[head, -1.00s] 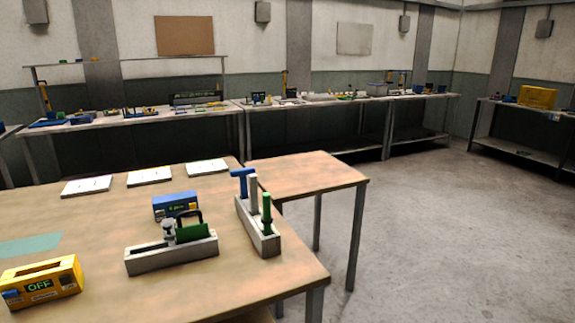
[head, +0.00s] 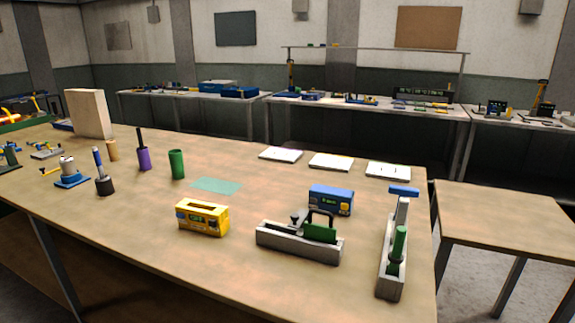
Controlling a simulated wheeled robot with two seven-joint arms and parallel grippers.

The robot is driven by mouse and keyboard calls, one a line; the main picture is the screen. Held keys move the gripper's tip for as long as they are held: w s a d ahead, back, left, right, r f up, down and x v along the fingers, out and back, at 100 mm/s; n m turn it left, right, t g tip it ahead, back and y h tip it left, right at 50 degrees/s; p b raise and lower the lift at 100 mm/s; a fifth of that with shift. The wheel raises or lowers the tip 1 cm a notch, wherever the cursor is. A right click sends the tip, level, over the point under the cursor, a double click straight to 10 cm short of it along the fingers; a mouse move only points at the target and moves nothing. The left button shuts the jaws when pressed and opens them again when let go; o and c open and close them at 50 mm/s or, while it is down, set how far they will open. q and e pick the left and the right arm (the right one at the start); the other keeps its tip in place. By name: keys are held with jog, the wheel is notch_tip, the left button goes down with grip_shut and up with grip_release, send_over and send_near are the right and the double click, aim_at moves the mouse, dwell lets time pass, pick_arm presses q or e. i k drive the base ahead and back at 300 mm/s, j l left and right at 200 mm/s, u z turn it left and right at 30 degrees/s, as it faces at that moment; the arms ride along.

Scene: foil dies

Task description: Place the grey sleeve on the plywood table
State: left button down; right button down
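A pale grey cylindrical piece (head: 67,168) stands on a blue base at the left of the large wood-topped table (head: 150,205). It may be the grey sleeve, but it is too small to be sure. A lower wood-topped side table (head: 500,215) adjoins at the right. I cannot tell from the view which of the two tops is the plywood table. Neither of my grippers is in view.
A green cup (head: 177,164), purple holder (head: 144,158), tan cylinder (head: 112,150) and dark holder (head: 104,186) stand nearby. The side table top is clear.

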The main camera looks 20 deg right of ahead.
aim_at(510, 218)
jog(key=k+l, duration=0.1)
jog(key=l, duration=0.4)
jog(key=k+l, duration=0.1)
jog(key=l, duration=0.35)
jog(key=k+l, duration=0.1)
jog(key=l, duration=0.4)
jog(key=k+l, duration=0.1)
jog(key=l, duration=0.4)
jog(key=k+l, duration=0.1)
jog(key=l, duration=0.4)
jog(key=i+l, duration=0.1)
jog(key=l, duration=0.45)
jog(key=i+l, duration=0.1)
jog(key=l, duration=0.45)
jog(key=i+l, duration=0.1)
jog(key=l, duration=1)
jog(key=i+l, duration=0.15)
jog(key=l, duration=0.45)
jog(key=i+l, duration=0.2)
jog(key=l, duration=0.2)
jog(key=i+l, duration=0.2)
jog(key=l, duration=0.2)
jog(key=i+l, duration=0.15)
jog(key=l, duration=0.25)
